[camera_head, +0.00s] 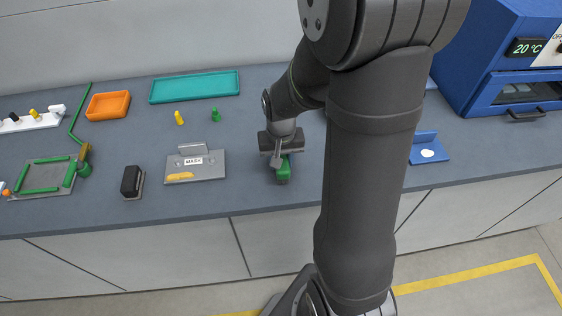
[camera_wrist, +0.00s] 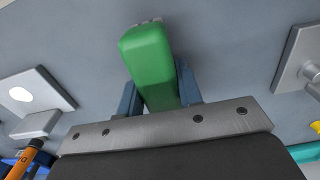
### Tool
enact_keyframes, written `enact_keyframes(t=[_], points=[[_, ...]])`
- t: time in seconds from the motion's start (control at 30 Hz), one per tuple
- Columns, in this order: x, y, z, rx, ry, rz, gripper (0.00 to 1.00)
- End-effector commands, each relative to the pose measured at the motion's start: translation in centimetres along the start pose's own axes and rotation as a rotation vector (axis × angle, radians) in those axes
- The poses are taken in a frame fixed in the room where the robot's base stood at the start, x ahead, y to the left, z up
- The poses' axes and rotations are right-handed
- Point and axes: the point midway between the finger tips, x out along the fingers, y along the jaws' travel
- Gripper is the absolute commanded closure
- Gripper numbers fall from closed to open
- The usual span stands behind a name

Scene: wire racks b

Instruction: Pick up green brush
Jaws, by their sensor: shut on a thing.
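The green brush (camera_head: 284,170) is at my gripper, near the front of the grey bench, in the head view. In the wrist view the green brush (camera_wrist: 151,60) is a rounded green block between the two blue-grey fingers. My gripper (camera_wrist: 160,88) is shut on it, with a finger against each side. In the head view my gripper (camera_head: 281,157) points down at the bench. The brush's underside is mostly hidden, and I cannot tell whether it touches the bench.
A grey plate labelled MASK (camera_head: 207,166) lies left of my gripper, with a black block (camera_head: 131,181) beyond it. A blue stand (camera_head: 428,148) is to the right, below a blue oven (camera_head: 500,60). A teal tray (camera_head: 194,87) and an orange tray (camera_head: 108,105) lie behind.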

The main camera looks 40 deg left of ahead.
Motion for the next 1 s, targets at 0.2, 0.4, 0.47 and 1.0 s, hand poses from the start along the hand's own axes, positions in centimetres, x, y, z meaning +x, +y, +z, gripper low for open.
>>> enact_keyframes(t=[0.2, 0.4, 0.47, 1.0], points=[[-3.1, 0.0, -0.1, 0.0, 0.006, 0.0, 0.92], [-5.9, 4.1, 1.8, 0.008, 0.005, 0.001, 0.92], [-6.7, 5.3, 2.4, 0.008, 0.004, 0.001, 0.92], [-10.2, 10.5, 5.0, 0.001, 0.001, 0.001, 0.92]])
